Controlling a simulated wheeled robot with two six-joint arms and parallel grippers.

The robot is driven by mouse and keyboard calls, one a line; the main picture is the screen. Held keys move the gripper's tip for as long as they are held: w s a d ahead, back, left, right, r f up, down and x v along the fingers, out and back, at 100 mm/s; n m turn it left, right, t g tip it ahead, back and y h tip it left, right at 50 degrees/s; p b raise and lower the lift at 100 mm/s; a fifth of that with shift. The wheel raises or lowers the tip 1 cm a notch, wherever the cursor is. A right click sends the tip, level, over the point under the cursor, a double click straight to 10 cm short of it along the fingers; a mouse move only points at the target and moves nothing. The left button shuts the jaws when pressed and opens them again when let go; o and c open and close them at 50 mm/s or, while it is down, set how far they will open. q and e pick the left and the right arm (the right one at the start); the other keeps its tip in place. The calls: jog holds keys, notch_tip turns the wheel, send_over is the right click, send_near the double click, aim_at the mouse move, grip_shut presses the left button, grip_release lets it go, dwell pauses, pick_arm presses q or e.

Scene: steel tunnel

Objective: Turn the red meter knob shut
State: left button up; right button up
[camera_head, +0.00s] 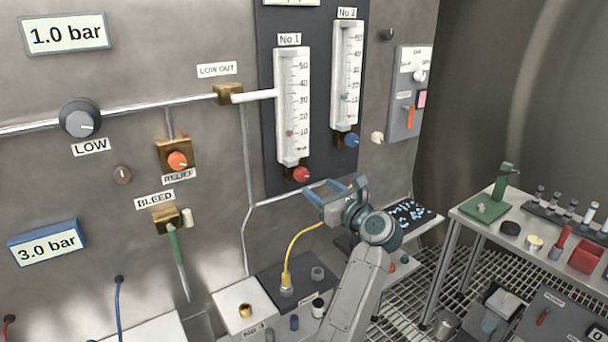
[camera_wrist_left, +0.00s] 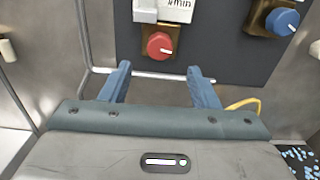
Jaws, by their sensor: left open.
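The red meter knob (camera_head: 301,174) sits at the foot of the white No 1 meter tube (camera_head: 292,105) on the dark panel. It also shows in the left wrist view (camera_wrist_left: 160,46), with a pale mark on its face. My left gripper (camera_head: 318,188) is open and empty, just below the knob in the head view. In the left wrist view its two blue fingers (camera_wrist_left: 159,70) point toward the panel, and the knob shows beyond and slightly above the gap between them. The fingers do not appear to touch it. My right gripper is not in view.
A blue knob (camera_head: 352,140) sits under the No 2 meter (camera_head: 347,75), right of the red one. A yellow cable (camera_head: 297,250) rises below my gripper. A horizontal pipe (camera_head: 285,194) runs below the knobs. A bench with tools (camera_head: 468,215) stands at the right.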

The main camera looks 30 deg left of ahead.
aim_at(304, 178)
pick_arm(q)
jog(key=p+x, duration=0.3)
jog(key=x, duration=0.5)
jog(key=shift+a, duration=0.15)
jog(key=c, duration=1)
